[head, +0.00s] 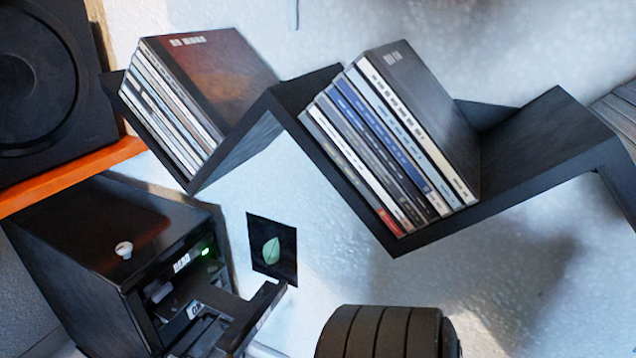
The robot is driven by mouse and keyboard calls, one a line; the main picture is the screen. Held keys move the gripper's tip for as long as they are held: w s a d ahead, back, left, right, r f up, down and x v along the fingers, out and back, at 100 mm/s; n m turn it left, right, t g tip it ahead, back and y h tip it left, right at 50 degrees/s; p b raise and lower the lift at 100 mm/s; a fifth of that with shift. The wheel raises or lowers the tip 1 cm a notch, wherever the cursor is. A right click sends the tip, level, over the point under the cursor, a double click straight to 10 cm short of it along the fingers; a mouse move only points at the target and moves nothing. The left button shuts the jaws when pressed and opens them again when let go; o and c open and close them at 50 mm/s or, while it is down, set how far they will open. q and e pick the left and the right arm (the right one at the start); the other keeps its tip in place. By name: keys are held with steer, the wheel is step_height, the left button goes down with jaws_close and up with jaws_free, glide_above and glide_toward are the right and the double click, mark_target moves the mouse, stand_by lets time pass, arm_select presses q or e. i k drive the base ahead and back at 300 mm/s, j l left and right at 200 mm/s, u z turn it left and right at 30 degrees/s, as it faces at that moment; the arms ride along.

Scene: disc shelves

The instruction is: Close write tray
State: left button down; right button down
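A black disc duplicator tower (95,265) stands at the lower left, with a lit green light near the top of its front. A dark tray (255,318) sticks out from its front toward the lower right, so it is open. The bottom of the tray and the lower front of the tower are cut off by the picture edge. A small light-coloured part (160,292) shows in the front above the tray. I cannot read which drive the tray belongs to. Neither gripper can be made out.
A black zigzag wall shelf (530,150) holds two leaning rows of disc cases (400,140). A black speaker (55,85) stands on an orange board (75,175) above the tower. A leaf picture (285,262) hangs beside it. A black ribbed rounded shape (385,335) rises at the bottom edge.

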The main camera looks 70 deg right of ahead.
mark_target(248, 317)
steer(key=l+z, duration=0.1)
steer(key=z, duration=1.6)
